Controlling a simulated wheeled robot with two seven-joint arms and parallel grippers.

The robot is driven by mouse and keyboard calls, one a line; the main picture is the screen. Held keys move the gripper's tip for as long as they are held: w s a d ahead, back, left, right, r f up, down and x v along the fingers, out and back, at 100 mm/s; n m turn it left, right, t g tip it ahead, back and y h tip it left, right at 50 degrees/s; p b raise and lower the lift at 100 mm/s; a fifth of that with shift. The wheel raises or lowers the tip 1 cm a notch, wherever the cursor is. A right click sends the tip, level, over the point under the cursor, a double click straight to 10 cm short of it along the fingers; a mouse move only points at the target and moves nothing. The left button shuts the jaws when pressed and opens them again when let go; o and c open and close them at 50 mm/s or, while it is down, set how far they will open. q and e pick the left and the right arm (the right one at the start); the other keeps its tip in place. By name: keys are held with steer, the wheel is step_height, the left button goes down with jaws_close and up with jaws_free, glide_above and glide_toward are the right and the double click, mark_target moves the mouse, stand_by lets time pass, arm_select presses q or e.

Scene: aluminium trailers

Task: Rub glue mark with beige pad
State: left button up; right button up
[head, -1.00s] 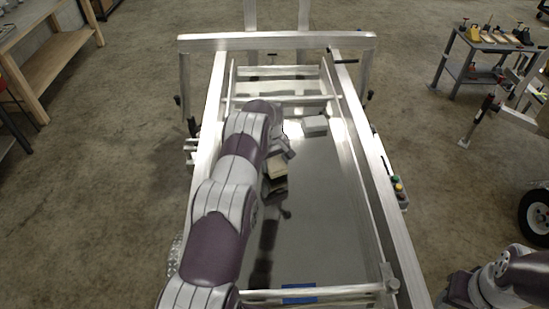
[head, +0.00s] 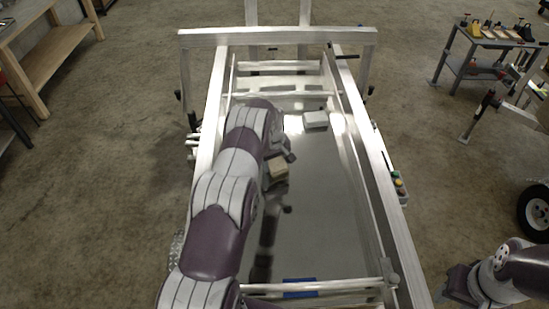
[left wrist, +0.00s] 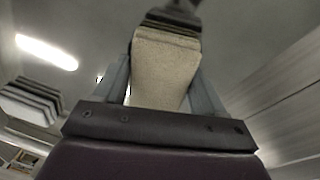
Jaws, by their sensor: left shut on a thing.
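The beige pad (head: 277,167) is in my left gripper, over the left-middle part of the shiny grey trailer floor (head: 330,210). In the left wrist view the pad (left wrist: 165,70) is clamped between the two grey fingers of my left gripper (left wrist: 165,85). A dark strip shows at the pad's far end. I cannot tell whether the pad touches the floor. I make out no clear glue mark; a small dark spot (head: 287,209) on the floor may be a shadow or reflection. My right gripper (head: 456,284) is at the lower right, outside the trailer, its jaws unclear.
A grey block (head: 315,120) lies on the trailer floor beyond the pad. Side rails and a near crossbar (head: 330,288) border the floor, with a blue patch (head: 299,286) by the crossbar. A box with coloured buttons (head: 398,186) is on the right rail. A tool cart (head: 490,45) stands far right.

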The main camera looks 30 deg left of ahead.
mark_target(275, 170)
arm_select(q)
steer(key=shift+g+h, duration=0.3)
steer(key=shift+g, duration=0.2)
steer(key=s+f, duration=0.1)
steer(key=s+d+f, duration=0.1)
steer(key=s+f, duration=0.1)
steer(key=shift+d, duration=0.35)
step_height(275, 170, up, 6)
steer(key=shift+d+f+p, duration=0.1)
steer(key=shift+d+p, duration=0.05)
steer(key=shift+p, duration=0.6)
steer(key=shift+r, duration=0.25)
steer(key=shift+w+a, duration=0.3)
steer(key=shift+a, duration=0.1)
steer(key=shift+w+r, duration=0.1)
steer(key=shift+r, duration=0.05)
steer(key=shift+s+d+r, duration=0.1)
steer(key=shift+s+r, duration=0.1)
steer(key=shift+r, duration=1.3)
steer(key=shift+w+f, duration=0.1)
steer(key=shift+w, duration=0.05)
